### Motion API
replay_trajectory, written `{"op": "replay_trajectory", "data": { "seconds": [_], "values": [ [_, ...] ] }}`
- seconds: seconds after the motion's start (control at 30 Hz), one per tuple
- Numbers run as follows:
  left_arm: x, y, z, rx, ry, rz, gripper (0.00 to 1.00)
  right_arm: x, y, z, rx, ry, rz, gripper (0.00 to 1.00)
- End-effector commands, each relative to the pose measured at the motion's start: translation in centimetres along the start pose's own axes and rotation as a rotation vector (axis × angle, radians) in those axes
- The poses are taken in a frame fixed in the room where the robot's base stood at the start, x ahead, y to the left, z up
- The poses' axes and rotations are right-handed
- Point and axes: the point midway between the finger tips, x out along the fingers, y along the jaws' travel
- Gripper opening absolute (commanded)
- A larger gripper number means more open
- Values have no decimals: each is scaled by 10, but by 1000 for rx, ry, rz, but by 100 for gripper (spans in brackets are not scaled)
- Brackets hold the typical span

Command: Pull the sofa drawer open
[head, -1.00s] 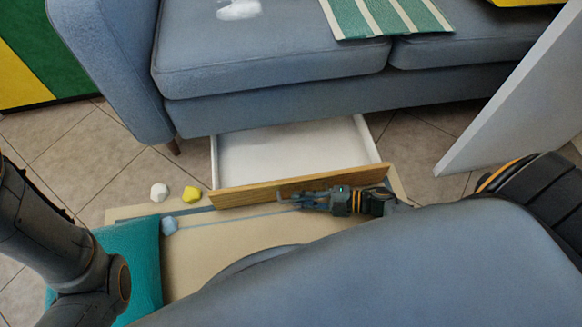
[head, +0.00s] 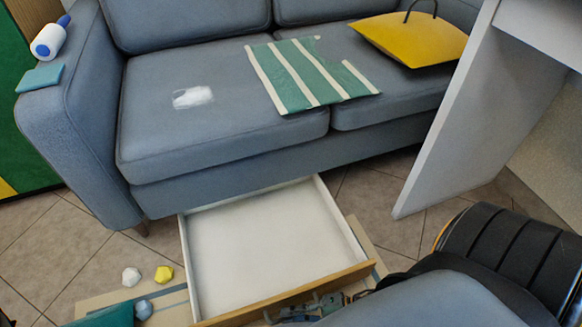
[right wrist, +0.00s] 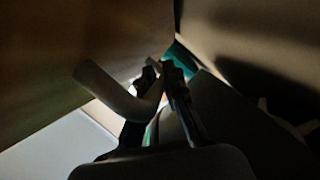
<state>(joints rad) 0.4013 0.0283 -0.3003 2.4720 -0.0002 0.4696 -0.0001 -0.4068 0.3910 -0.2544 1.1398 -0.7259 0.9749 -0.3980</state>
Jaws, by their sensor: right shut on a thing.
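The sofa drawer (head: 265,245) is a white tray with a wooden front (head: 290,292), and it stands well out from under the grey-blue sofa (head: 235,170). Its inside looks empty. My right gripper (head: 293,314) is low at the outer side of the wooden front, partly cut off by the frame's bottom edge. In the right wrist view, my right gripper's dark fingers (right wrist: 165,72) are shut on a pale curved drawer handle (right wrist: 110,93) on the front. The image there is dark. My left gripper is out of view.
A white panel (head: 465,120) stands at the right. White (head: 131,277), yellow (head: 164,274) and blue (head: 143,310) lumps lie on the floor left of the drawer. A striped cloth (head: 300,75) and yellow bag (head: 405,38) lie on the sofa.

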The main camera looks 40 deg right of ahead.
Motion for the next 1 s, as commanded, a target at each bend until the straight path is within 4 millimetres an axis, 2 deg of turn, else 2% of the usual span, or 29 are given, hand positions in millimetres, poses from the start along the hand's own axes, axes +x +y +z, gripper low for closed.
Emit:
{"op": "replay_trajectory", "data": {
  "seconds": [0.13, 0.17, 0.2, 0.57, 0.73, 1.0],
  "values": [
    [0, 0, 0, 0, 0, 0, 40, -1, 0, 1, 1, -2, -1, 0],
    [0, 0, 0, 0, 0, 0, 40, -1, 0, 1, 1, -2, -1, 15],
    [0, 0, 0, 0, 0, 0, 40, -1, 0, 1, 1, -2, -1, 21],
    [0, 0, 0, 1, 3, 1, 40, -4, 0, 0, 1, -1, -2, 21],
    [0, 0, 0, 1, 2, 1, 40, -28, -1, 0, 1, -2, -5, 21],
    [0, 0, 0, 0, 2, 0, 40, -86, -1, 1, 1, -3, -5, 21]
  ]
}}
